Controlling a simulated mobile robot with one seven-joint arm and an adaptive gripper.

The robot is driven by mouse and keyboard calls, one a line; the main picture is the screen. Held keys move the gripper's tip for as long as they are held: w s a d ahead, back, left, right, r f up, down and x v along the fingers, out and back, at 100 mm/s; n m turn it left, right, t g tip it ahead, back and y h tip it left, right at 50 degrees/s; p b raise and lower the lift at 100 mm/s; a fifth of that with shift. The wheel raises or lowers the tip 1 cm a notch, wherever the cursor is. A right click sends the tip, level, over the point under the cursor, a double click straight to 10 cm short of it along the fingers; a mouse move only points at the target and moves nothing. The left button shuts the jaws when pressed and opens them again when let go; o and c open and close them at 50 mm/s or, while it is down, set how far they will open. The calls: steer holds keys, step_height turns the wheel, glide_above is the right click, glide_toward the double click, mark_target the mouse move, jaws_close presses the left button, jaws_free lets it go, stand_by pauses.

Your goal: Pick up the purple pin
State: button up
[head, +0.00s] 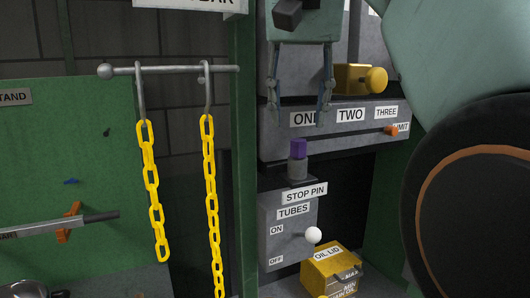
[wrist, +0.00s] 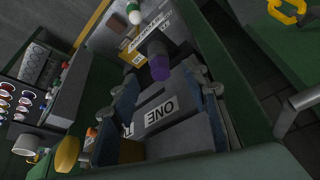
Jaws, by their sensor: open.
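The purple pin (head: 299,149) stands upright in a grey cylindrical holder (head: 297,170) on a small ledge above the STOP PIN label. In the wrist view the purple pin (wrist: 160,69) shows between the fingertips, farther off along the reach. My gripper (head: 297,112) points down in the head view, its fingers spread and empty. It hangs above the pin in the picture, in front of the ONE, TWO, THREE panel. In the wrist view my gripper (wrist: 166,77) has one finger on each side of the pin. No contact with the pin shows.
A yellow knob (head: 375,79) and an orange knob (head: 391,130) stick out right of the gripper. Below are a white-balled lever (head: 313,235) and the yellow OIL LID box (head: 330,270). Yellow chains (head: 151,190) hang from a bar (head: 170,69) at left.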

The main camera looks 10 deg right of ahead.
mark_target(299, 141)
steer(key=x, duration=0.5)
steer(key=b+x, duration=0.1)
steer(key=x, duration=0.1)
steer(key=shift+w+d, duration=0.25)
steer(key=shift+w, duration=0.15)
steer(key=shift+c, duration=0.4)
jaws_close()
